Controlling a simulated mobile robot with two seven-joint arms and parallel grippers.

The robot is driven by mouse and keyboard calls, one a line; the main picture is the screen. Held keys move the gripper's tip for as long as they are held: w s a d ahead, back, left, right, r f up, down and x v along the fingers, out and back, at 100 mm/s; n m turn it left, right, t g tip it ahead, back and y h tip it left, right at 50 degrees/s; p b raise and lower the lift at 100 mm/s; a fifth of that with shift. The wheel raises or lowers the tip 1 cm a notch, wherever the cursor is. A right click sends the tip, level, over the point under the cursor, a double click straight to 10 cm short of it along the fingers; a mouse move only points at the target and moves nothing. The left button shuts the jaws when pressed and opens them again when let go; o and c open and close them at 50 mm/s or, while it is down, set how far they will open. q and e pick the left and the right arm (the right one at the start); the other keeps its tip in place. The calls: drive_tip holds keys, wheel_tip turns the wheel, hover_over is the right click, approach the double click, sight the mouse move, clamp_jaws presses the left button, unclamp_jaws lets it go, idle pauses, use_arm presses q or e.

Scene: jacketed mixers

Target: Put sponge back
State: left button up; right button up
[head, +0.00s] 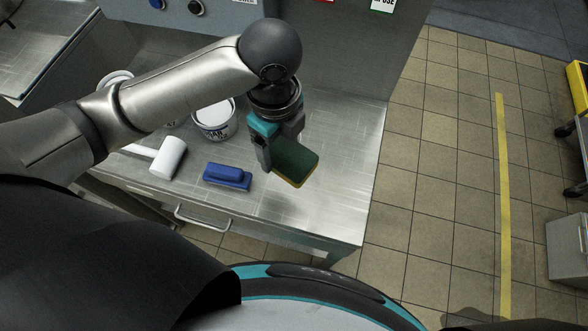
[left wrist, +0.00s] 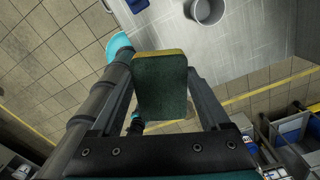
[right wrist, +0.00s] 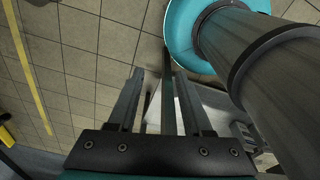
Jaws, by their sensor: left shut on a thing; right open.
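The sponge (head: 296,160) is a green block with a thin yellow layer along its edge. My left gripper (head: 271,152) is shut on it, over the right part of the steel worktop (head: 335,180) in the head view. The sponge (left wrist: 160,88) also shows between the two fingers in the left wrist view. I cannot tell whether it touches the worktop. My right gripper (right wrist: 160,76) is open and holds nothing that I can see; it is over the floor in the right wrist view and out of the head view.
A blue brush-like block (head: 227,176) lies left of the sponge. A white cylindrical head on a handle (head: 168,158) lies further left. A white labelled can (head: 215,120) stands behind them. The worktop's right side is bare. Tiled floor (head: 440,150) is clear to the right.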

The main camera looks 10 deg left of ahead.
use_arm(q)
drive_tip(key=shift+w+f, duration=0.1)
drive_tip(key=shift+f, duration=0.1)
wheel_tip(320, 180, down, 15)
drive_tip(key=shift+f+b, duration=0.1)
drive_tip(key=shift+b, duration=1)
drive_tip(key=shift+f+b, duration=0.35)
drive_tip(key=shift+f, duration=1.7)
drive_tip(key=shift+f, duration=0.1)
drive_tip(key=o, duration=1)
drive_tip(key=shift+o, duration=0.2)
wheel_tip(320, 180, up, 12)
drive_tip(key=p, duration=0.2)
